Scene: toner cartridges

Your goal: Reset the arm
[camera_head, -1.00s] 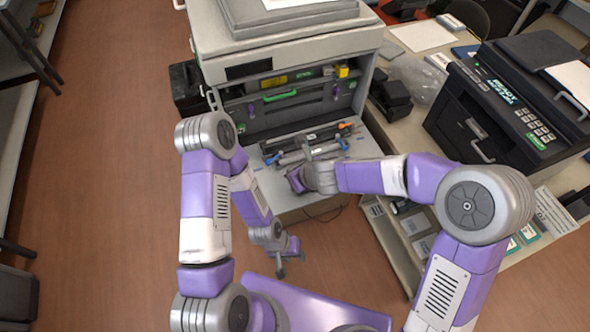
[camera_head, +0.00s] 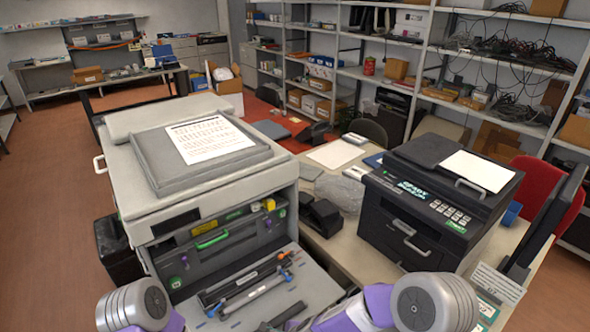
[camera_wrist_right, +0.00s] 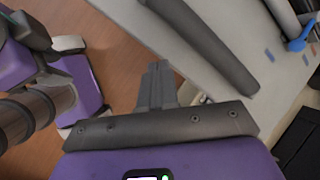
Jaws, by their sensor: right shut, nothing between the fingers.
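In the head view a dark cartridge with an orange end (camera_head: 246,277) and a grey tube with a blue end (camera_head: 252,295) lie side by side on the printer's open front tray (camera_head: 317,287). A shorter dark bar (camera_head: 288,314) lies nearer me, partly cut off; the right wrist view shows a dark bar (camera_wrist_right: 206,45) close beyond my fingers. My right gripper (camera_wrist_right: 158,70) is shut and empty, apart from that bar. In the head view both arms show only at the bottom edge. Purple parts of mine show at the left of the wrist view; my left gripper is not recognisable.
The large grey printer (camera_head: 125,205) carries a printed sheet (camera_head: 210,139) on its lid. A black printer (camera_head: 420,225) stands on the desk to the right, with a small black device (camera_head: 322,217) between them. Open floor (camera_head: 50,220) lies left.

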